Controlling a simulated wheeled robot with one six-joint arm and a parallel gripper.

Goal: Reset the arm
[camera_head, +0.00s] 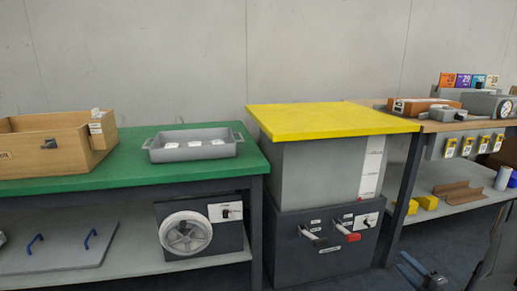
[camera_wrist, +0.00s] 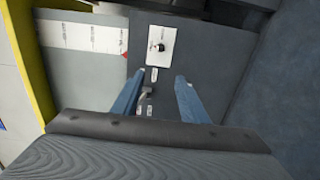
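My gripper (camera_head: 408,264) is low at the right of the head view, in front of the lower shelf area. In the wrist view its two blue fingers (camera_wrist: 160,88) stand apart with nothing between them, so it is open and empty. It faces the dark lower cabinet (camera_head: 292,262), whose front also fills the middle of the wrist view (camera_wrist: 200,68). I cannot tell the exact distance to it. No object is held.
A yellow-topped grey box (camera_head: 330,120) sits on the cabinet, which has protruding levers (camera_head: 352,237). A green bench (camera_head: 140,175) at left holds a wooden crate (camera_head: 105,145) and a grey tray (camera_head: 195,155).

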